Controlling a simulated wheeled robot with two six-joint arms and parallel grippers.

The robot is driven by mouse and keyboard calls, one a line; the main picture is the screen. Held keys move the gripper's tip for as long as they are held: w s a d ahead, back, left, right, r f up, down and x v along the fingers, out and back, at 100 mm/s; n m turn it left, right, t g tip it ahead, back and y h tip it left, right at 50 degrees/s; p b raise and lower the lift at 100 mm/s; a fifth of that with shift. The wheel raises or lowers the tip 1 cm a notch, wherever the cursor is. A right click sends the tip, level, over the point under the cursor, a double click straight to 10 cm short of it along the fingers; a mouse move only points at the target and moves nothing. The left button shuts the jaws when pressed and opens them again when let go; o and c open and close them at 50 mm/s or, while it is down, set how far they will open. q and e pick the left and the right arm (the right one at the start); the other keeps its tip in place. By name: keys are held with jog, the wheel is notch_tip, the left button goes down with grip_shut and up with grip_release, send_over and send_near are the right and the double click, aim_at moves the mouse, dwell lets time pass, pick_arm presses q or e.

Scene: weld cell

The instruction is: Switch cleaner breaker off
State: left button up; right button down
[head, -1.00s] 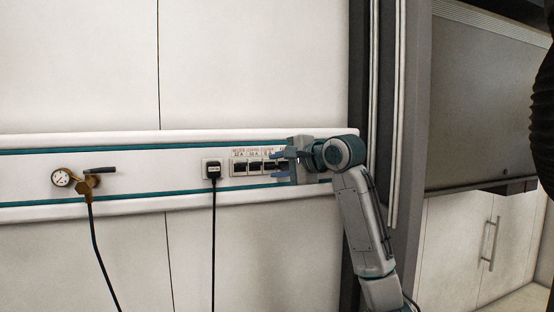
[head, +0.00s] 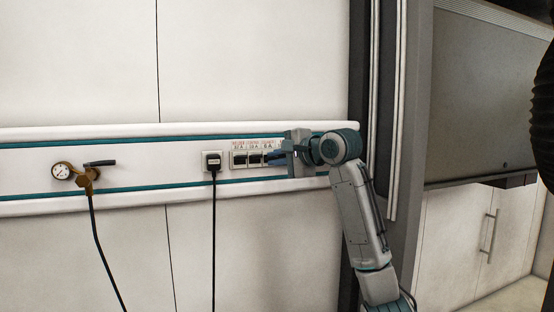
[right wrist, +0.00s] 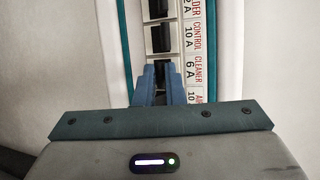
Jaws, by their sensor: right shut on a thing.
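The breaker panel (head: 235,168) is set in the white wall rail, with a row of dark switches under red and black labels. In the right wrist view the labels read welder, control, cleaner 6 A (right wrist: 201,72) and the start of another. My right gripper (head: 273,156) reaches in from the right. Its blue fingers (right wrist: 158,75) are shut on the cleaner breaker (right wrist: 160,97), beside the cleaner label. The fingers mostly hide this switch, so its position cannot be told. The control breaker (right wrist: 161,39) is clear of the fingers. My left gripper is not in view.
A black plug (head: 212,161) with a hanging cable sits left of the panel. Further left are a gauge (head: 61,171) and a brass valve (head: 89,177) with a hose. A dark post (head: 359,80) stands right of the rail. The wall above is clear.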

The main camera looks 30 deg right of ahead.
jog(key=shift+f, duration=0.25)
jog(key=shift+f+t+b, duration=0.3)
jog(key=shift+f+b, duration=0.05)
jog(key=shift+b, duration=0.6)
jog(key=f+t+b, duration=0.1)
jog(key=b, duration=0.2)
jog(key=n+t+b, duration=0.1)
jog(key=t+b, duration=0.1)
jog(key=b, duration=0.1)
jog(key=shift+f+b, duration=0.4)
jog(key=shift+w+n+t+b, duration=0.1)
jog(key=shift+n+t+b, duration=0.3)
jog(key=shift+t+b, duration=0.15)
jog(key=shift+y+b, duration=0.35)
jog(key=shift+y, duration=0.15)
jog(key=shift+r, duration=0.1)
jog(key=c, duration=1.5)
grip_release()
